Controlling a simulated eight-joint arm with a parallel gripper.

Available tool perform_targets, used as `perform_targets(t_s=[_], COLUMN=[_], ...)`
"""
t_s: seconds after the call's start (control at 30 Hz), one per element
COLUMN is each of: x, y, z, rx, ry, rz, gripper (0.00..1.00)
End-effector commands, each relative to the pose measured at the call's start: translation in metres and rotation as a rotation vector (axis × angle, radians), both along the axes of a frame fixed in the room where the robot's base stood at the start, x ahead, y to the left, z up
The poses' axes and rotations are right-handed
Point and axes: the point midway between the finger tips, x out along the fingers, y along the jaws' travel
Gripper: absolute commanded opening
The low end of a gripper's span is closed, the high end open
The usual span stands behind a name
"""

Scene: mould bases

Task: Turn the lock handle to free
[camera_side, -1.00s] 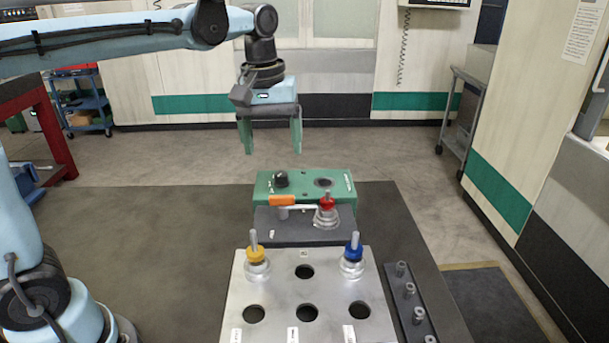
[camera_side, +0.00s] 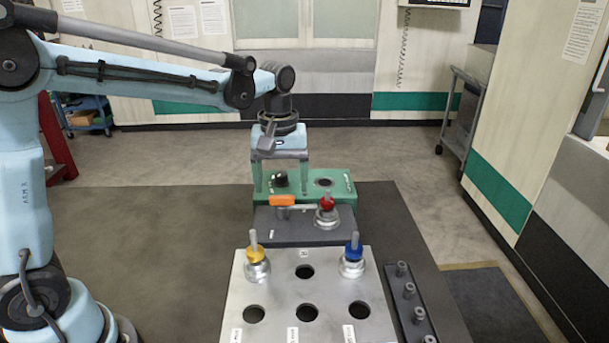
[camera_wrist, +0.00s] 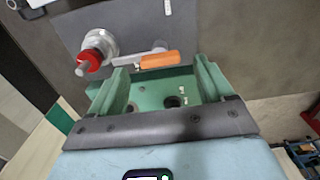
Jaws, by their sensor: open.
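The lock handle is an orange grip (camera_side: 283,200) on a short grey arm, at the front of a green block (camera_side: 341,181) with a dark grey base (camera_side: 290,233). A mould piece with a red collar (camera_side: 327,203) stands at the handle's right end. My gripper (camera_side: 282,189) is open over the block, fingers apart to either side of the black knob, above and behind the handle. In the wrist view, the orange grip (camera_wrist: 160,60) lies just beyond the open fingertips (camera_wrist: 160,72), with nothing held. Contact with the handle cannot be told.
A metal plate (camera_side: 280,330) with dark holes stands in front, bearing a yellow-collared piece (camera_side: 256,256) and a blue-collared piece (camera_side: 353,253). A dark rail with several pegs (camera_side: 409,291) lies to its right. The table (camera_side: 140,240) is clear at left.

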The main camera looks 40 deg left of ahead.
Motion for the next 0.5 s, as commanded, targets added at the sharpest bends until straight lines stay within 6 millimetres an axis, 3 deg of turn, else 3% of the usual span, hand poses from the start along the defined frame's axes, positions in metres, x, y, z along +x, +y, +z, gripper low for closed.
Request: perform_targets(t_s=[0.2, 0.5], x=[0.000, 0.000], y=[0.000, 0.000], z=[-0.022, -0.027], rx=[0.000, 0.000], ry=[0.000, 0.000], rz=[0.000, 0.000], gripper=[0.81, 0.81])
